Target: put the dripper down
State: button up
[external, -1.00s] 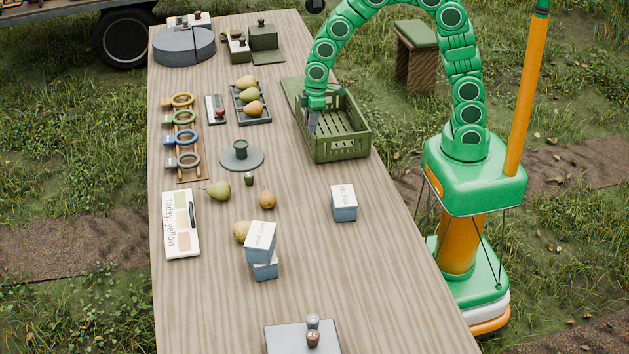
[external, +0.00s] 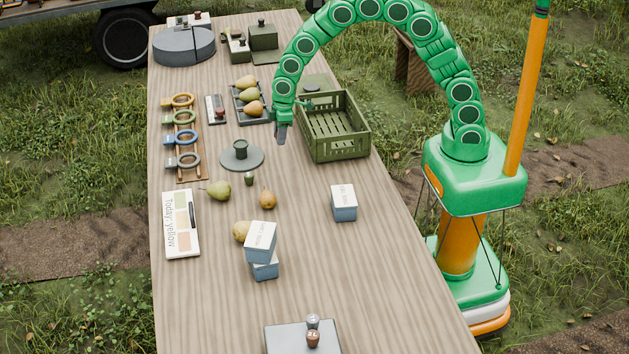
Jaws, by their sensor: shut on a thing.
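My gripper (external: 282,140) points down above the table, just left of the green crate (external: 340,157). Its grey fingers are shut on the dripper, which is too small and too covered to make out. A small green part sticks out to the right of my wrist; I cannot tell whether it is mine. A round grey-green plate (external: 229,162) with a dark green cup (external: 241,149) on it stands to the left of and below my gripper in the picture.
A dark tray of pears (external: 266,121) lies close to the left of my gripper. A rack with coloured rings (external: 190,180) stands at the left. Loose pears (external: 221,190), a small green piece (external: 249,179) and blue-grey boxes (external: 344,213) lie nearer. The table's near right is clear.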

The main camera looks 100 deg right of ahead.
send_over(269, 161)
jog(key=shift+s+f, duration=0.2)
jog(key=shift+f, duration=0.85)
jog(key=shift+s+f, duration=0.2)
jog(key=shift+f, duration=0.8)
jog(key=shift+w+f, duration=0.1)
jog(key=shift+f, duration=1.5)
jog(key=shift+f, duration=0.1)
jog(key=o, duration=1)
jog(key=shift+d, duration=0.1)
